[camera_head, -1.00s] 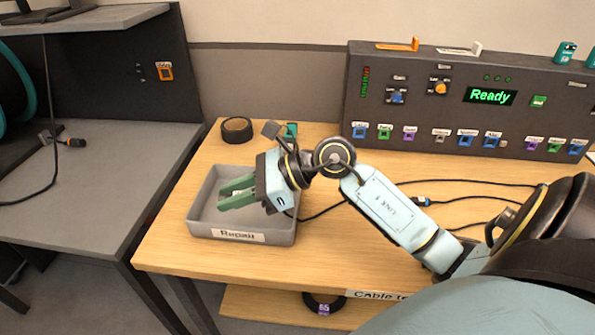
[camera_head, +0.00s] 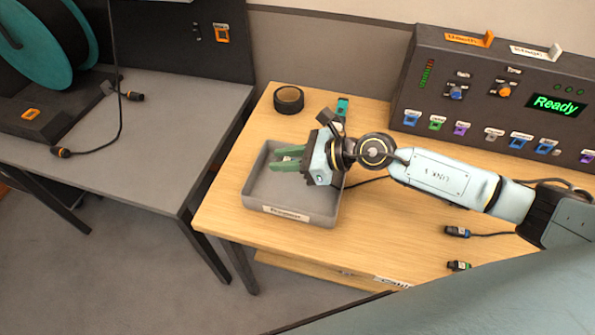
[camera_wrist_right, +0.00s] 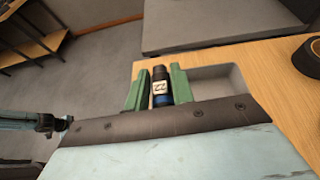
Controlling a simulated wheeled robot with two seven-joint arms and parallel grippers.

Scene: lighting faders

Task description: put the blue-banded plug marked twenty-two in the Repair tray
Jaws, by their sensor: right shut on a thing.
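The plug marked 22 (camera_wrist_right: 159,88), dark with a white number tag and a blue band, sits between the fingers of my right gripper (camera_wrist_right: 156,82) in the right wrist view. In the head view the right gripper (camera_head: 284,160) is over the grey Repair tray (camera_head: 250,192), at the tray's back and right part. The fingers mostly hide the plug there. I cannot tell whether the plug touches the tray floor. The rest of the tray looks empty.
A black tape roll (camera_head: 289,99) lies behind the tray. A blue-banded plug (camera_head: 457,231) and a green-banded plug (camera_head: 459,265) lie on the wooden table to the right. A lighting console (camera_head: 490,95) stands at the back right. A grey bench (camera_head: 170,135) is on the left.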

